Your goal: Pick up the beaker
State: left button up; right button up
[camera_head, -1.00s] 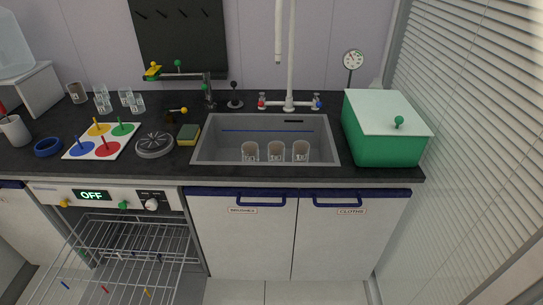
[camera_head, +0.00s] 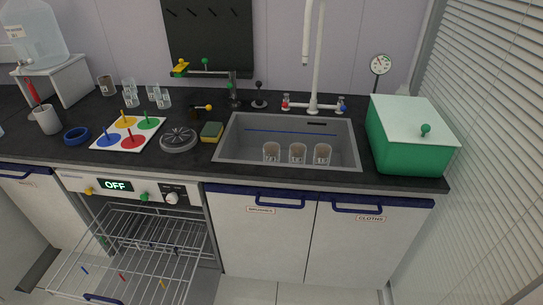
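Three beakers with brownish contents and white labels stand in a row in the grey sink: a left one (camera_head: 271,153), a middle one (camera_head: 297,153) and a right one (camera_head: 322,154). Another brownish beaker (camera_head: 106,86) stands at the back left of the counter. Several clear glass beakers (camera_head: 163,98) stand near it. I cannot tell which beaker the task means. Neither of my grippers is in view.
The sink (camera_head: 230,150) is set in the dark counter (camera_head: 205,172), with a tall white tap (camera_head: 315,60) behind. A green box (camera_head: 410,145) stands at the right. A wire rack (camera_head: 135,250) sticks out below the counter. A water container (camera_head: 35,40) is at the far left.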

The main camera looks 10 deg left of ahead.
aim_at(270, 150)
jog(key=i+l, duration=0.2)
jog(key=i, duration=0.2)
jog(key=i+l+z, duration=0.1)
jog(key=i, duration=0.3)
